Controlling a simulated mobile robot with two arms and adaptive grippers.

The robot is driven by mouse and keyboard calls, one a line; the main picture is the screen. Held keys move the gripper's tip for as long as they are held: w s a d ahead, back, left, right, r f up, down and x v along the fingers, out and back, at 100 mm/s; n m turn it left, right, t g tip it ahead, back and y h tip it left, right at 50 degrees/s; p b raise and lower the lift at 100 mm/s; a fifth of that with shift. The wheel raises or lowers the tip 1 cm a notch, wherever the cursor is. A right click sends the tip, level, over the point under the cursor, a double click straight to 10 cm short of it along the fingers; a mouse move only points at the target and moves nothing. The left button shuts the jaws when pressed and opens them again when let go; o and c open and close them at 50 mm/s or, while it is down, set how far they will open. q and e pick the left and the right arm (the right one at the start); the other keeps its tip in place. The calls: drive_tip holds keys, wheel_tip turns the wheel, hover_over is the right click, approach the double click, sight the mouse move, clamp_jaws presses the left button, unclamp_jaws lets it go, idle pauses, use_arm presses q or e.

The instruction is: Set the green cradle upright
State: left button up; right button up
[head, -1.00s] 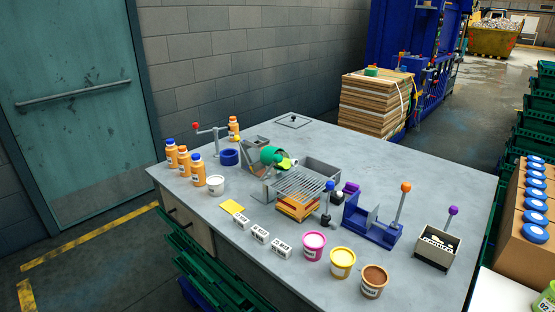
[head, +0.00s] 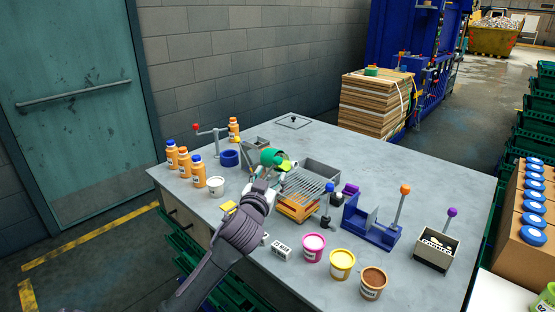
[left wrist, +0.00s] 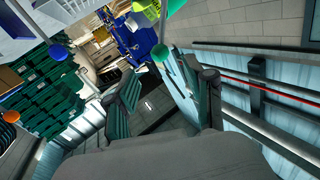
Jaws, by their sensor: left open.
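The green cradle (head: 271,157) lies tilted at the grey stand near the middle of the bench, with a yellow-green piece (head: 288,164) at its right side. My left gripper (head: 268,178) is just in front of and below the cradle, and appears apart from it. In the left wrist view my left gripper (left wrist: 162,68) has its two fingers spread with nothing between them. Green and yellow-green parts show at the top edge of that view, partly cut off. My right gripper is not in view.
A wire rack (head: 303,183) stands right of the gripper. Orange bottles (head: 184,160), a blue ring (head: 229,158) and a white tub (head: 217,187) are to the left. A blue fixture (head: 370,228) with a lever and several tubs (head: 342,263) are to the right.

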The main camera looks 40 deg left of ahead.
sight(276, 164)
use_arm(q)
drive_tip(key=p+x, duration=0.1)
drive_tip(key=x, duration=0.8)
drive_tip(key=shift+p, duration=0.3)
drive_tip(key=shift+s, duration=0.1)
clamp_jaws()
